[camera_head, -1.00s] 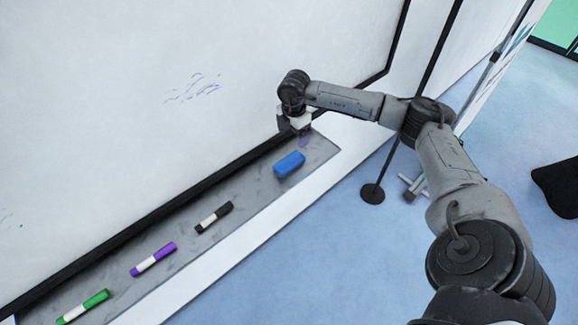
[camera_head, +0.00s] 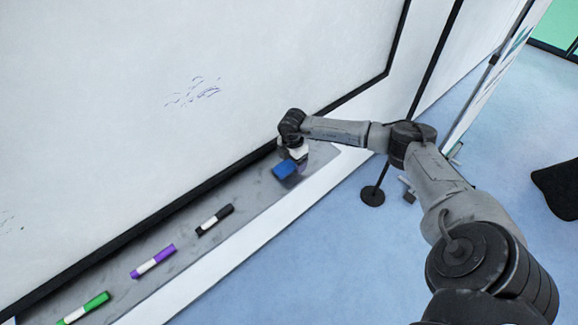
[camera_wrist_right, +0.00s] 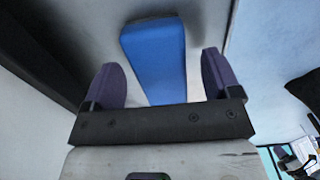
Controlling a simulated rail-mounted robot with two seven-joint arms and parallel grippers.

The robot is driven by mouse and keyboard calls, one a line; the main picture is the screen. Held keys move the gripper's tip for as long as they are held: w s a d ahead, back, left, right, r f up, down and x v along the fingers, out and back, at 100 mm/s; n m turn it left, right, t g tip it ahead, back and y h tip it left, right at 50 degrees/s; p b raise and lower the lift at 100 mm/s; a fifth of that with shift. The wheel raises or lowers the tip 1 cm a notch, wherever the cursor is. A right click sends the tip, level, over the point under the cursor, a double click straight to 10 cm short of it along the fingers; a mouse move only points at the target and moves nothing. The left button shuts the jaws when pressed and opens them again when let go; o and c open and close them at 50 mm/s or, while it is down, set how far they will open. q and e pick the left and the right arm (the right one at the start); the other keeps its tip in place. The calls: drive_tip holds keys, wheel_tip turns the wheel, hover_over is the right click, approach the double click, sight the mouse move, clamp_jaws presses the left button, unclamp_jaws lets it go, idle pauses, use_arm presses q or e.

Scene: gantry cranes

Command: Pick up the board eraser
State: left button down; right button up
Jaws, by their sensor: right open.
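The board eraser (camera_head: 283,170) is a blue block lying on the grey tray below the whiteboard, near the tray's right end. My right gripper (camera_head: 293,160) is right above it and hides part of it in the head view. In the right wrist view the eraser (camera_wrist_right: 155,55) lies between and beyond the two purple fingertips of the open right gripper (camera_wrist_right: 163,80). A gap shows on each side, and the gripper holds nothing. My left gripper is in neither view.
A black marker (camera_head: 214,219), a purple marker (camera_head: 153,261) and a green marker (camera_head: 84,307) lie along the tray (camera_head: 185,240) to the left. The whiteboard (camera_head: 130,90) rises behind it. A stand with a round black base (camera_head: 372,196) is on the blue floor at right.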

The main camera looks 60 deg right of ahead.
drive_tip(key=shift+f, duration=0.55)
drive_tip(key=c, duration=1)
drive_tip(key=shift+r, duration=0.1)
drive_tip(key=shift+r, duration=0.5)
drive_tip(key=r, duration=0.3)
drive_tip(key=shift+s+a+r, duration=0.2)
drive_tip(key=shift+s+r, duration=0.1)
drive_tip(key=shift+s, duration=0.1)
drive_tip(key=s+a+r, duration=0.1)
drive_tip(key=s+r, duration=0.1)
drive_tip(key=s, duration=0.1)
drive_tip(key=s+a+r, duration=0.2)
drive_tip(key=s, duration=0.1)
drive_tip(key=s+a+r, duration=0.2)
drive_tip(key=s, duration=0.1)
drive_tip(key=shift+s+a+r, duration=0.1)
drive_tip(key=shift+s+a, duration=0.05)
drive_tip(key=shift+a, duration=0.05)
